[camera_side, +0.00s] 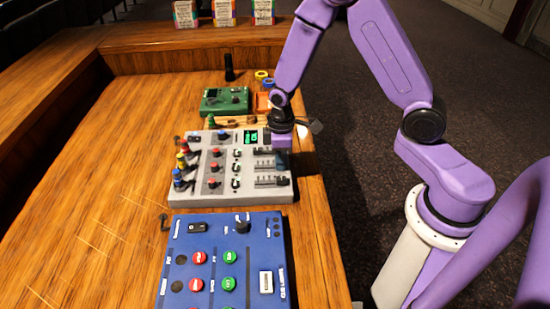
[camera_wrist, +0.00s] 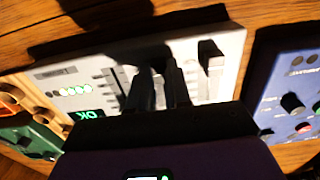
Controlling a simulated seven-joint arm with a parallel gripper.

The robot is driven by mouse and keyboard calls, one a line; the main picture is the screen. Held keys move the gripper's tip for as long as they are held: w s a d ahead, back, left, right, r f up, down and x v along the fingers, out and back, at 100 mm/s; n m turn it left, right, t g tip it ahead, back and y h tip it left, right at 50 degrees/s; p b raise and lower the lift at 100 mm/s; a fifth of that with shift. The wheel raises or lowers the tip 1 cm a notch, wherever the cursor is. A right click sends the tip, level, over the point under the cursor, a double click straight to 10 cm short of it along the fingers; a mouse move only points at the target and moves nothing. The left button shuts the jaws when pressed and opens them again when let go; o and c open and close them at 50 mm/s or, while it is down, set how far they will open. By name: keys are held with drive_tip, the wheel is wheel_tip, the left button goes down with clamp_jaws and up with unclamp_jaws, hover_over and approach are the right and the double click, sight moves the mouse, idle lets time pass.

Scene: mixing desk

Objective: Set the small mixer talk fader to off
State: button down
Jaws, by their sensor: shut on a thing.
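The small mixer is a light grey panel (camera_side: 205,192) with red, white and blue knobs, a green display and a bank of dark sliding faders at its right side. In the wrist view its pale top (camera_wrist: 225,40) fills the middle. My gripper (camera_side: 283,146) is low over the fader bank. In the wrist view my gripper's dark fingers (camera_wrist: 159,88) are close together around a fader cap, which they largely hide. Another dark fader cap (camera_wrist: 210,55) stands clear to the right. The fader labels are too small to read, so I cannot tell which one is held.
A blue control box (camera_side: 205,262) lies on the near side of the mixer, and a green box (camera_side: 224,100) lies beyond it. Coloured plugs with cables (camera_side: 183,165) stand at the mixer's left edge. The wooden desk (camera_side: 90,190) is clear to the left.

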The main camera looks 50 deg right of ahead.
drive_tip(key=shift+s+d, duration=0.15)
drive_tip(key=c, duration=1)
unclamp_jaws()
drive_tip(key=shift+c, duration=0.2)
drive_tip(key=shift+r, duration=0.6)
wheel_tip(320, 180, up, 16)
drive_tip(key=shift+r, duration=0.15)
